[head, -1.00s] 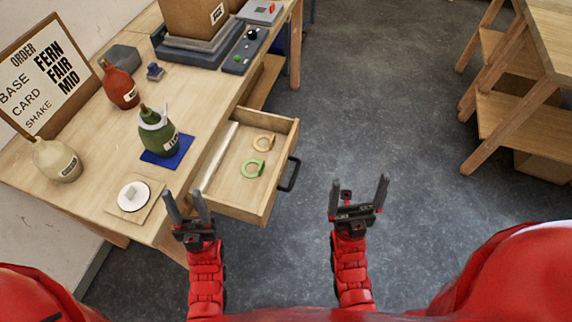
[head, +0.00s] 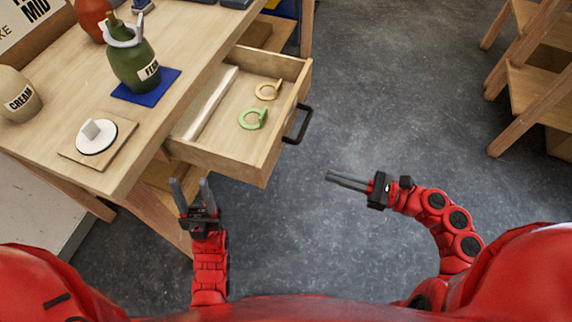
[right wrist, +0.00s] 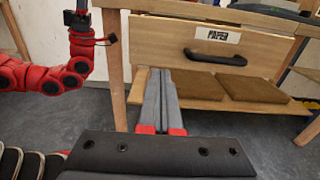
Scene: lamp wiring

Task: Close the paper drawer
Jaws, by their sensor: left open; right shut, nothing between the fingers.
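The paper drawer (head: 222,151) is pulled out from the workbench in the head view. Its black handle (head: 299,125) is on the right-hand front. In the right wrist view the drawer front (right wrist: 185,45) carries a PAPER label (right wrist: 220,35) above the dark handle (right wrist: 215,57). Inside lie a green ring (head: 253,119), a tan ring (head: 268,90) and a long pale roll (head: 212,103). My right gripper (head: 329,177) is shut and empty, apart from the drawer, below and right of the handle. My left gripper (head: 190,184) is open and empty near the drawer's near corner.
On the bench (head: 75,108) stand a green bottle (head: 135,62) on a blue mat (head: 158,92), a cream bottle (head: 18,96), a red bottle (head: 92,17) and a white disc on a board (head: 70,152). Wooden shelving (head: 530,90) stands at right. The floor between is clear.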

